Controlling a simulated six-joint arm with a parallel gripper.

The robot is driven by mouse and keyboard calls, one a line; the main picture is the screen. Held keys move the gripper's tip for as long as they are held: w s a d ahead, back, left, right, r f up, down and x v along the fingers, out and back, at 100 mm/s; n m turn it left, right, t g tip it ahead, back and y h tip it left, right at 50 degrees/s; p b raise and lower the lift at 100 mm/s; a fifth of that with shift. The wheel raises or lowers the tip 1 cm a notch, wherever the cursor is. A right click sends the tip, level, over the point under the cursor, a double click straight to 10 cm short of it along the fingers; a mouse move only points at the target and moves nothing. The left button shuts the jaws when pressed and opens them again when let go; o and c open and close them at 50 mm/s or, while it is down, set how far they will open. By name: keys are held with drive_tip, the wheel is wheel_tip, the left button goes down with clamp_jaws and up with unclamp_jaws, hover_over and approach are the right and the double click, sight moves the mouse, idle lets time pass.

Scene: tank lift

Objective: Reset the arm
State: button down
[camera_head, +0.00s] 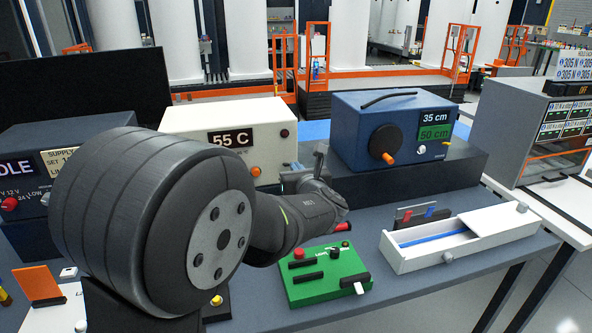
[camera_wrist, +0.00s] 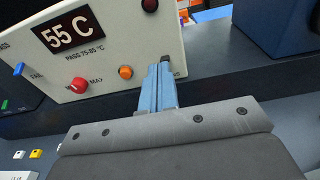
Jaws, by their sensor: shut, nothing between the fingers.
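My gripper (camera_wrist: 158,72) is shut and empty, its two light blue fingers together in the wrist view. In that view the fingertips appear in front of the lower right part of the cream box (camera_wrist: 112,40) reading 55 C, near its orange knob. In the head view my gripper (camera_head: 319,166) is small and partly hidden by my own wrist, between the cream box (camera_head: 225,150) and the blue box (camera_head: 395,130). My forearm reaches across the table from the left. Whether the fingers touch anything cannot be told.
The blue box, showing 35 cm and 50 cm, stands on a dark plinth (camera_head: 425,180). A green control board (camera_head: 325,278) and a white open tray (camera_head: 430,247) lie in front. An orange plate (camera_head: 38,284) stands at the front left. Bare table (camera_head: 400,285) shows at front right.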

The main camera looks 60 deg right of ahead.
drive_tip(key=w+d+f+t+h, duration=0.1)
drive_tip(key=w+d+f, duration=0.2)
drive_tip(key=f, duration=0.5)
drive_tip(key=v, duration=0.5)
drive_tip(key=shift+s+a+f, duration=0.25)
drive_tip(key=shift+f, duration=0.1)
